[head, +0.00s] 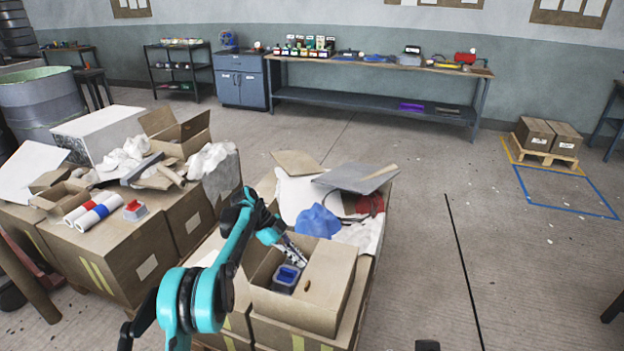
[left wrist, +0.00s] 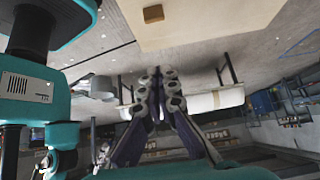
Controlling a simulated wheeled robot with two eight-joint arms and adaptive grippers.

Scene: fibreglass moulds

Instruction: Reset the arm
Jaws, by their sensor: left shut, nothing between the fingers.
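My left arm (head: 210,290) is black and teal and comes up from the lower left in the head view. Its gripper (head: 292,248) is above an open cardboard box (head: 320,300), pointing toward the pile behind it. In the left wrist view my left gripper (left wrist: 160,88) has its two fingers together, with nothing seen between them. The open box holds a blue and grey container (head: 286,278). My right gripper is not in view.
A heap of boxes, sheets and a blue cloth (head: 318,221) lies just beyond the left gripper. More cardboard boxes (head: 130,255) stand at the left. A workbench (head: 380,100) runs along the far wall. The floor (head: 500,250) at the right is mostly clear.

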